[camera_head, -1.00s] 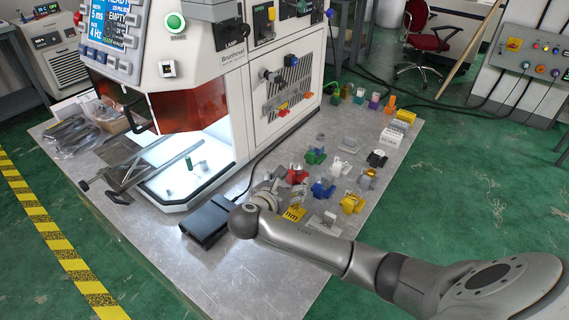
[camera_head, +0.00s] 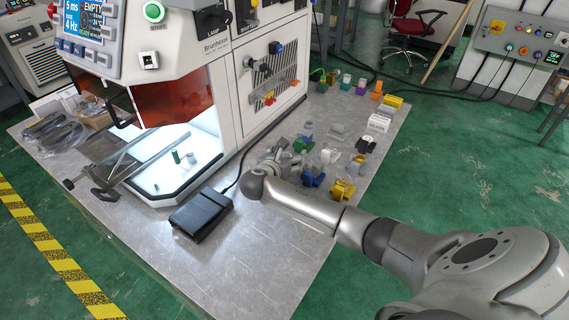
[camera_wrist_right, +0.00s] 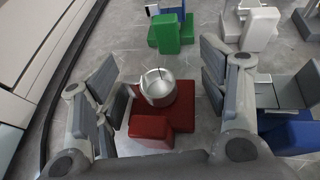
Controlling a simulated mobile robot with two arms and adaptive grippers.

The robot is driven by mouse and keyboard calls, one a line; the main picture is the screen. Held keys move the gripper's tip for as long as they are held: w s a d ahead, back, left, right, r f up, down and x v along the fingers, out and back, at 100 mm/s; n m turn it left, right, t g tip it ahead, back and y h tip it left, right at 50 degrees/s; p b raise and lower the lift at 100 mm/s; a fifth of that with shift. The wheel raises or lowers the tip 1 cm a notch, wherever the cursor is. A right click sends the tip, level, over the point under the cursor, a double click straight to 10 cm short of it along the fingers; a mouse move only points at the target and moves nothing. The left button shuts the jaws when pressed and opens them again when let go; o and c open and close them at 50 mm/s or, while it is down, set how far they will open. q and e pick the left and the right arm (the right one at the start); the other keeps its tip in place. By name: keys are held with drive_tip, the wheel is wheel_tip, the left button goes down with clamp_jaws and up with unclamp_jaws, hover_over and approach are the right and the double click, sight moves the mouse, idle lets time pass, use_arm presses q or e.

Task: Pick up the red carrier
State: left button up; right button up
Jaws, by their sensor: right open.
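The red carrier (camera_wrist_right: 153,131) sits on the metal table in the right wrist view, with a round silver metal part (camera_wrist_right: 158,88) on it. My right gripper (camera_wrist_right: 160,85) is open, with one finger on the left of the carrier and one on the right. Gaps show between the fingers and the carrier. In the head view my right gripper (camera_head: 277,158) is low over the table among the carriers, and it hides most or all of the red carrier. My left gripper is not in view.
A green carrier (camera_wrist_right: 167,34) stands just beyond the fingers, and a blue carrier (camera_wrist_right: 297,136) is close by the right finger. A yellow carrier (camera_head: 342,190) and several others stand further right. A black box (camera_head: 202,214) lies left of my arm; the machine (camera_head: 222,80) stands behind.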

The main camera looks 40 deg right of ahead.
drive_tip(key=c, duration=0.9)
drive_tip(key=shift+o, duration=0.2)
drive_tip(key=shift+r, duration=0.1)
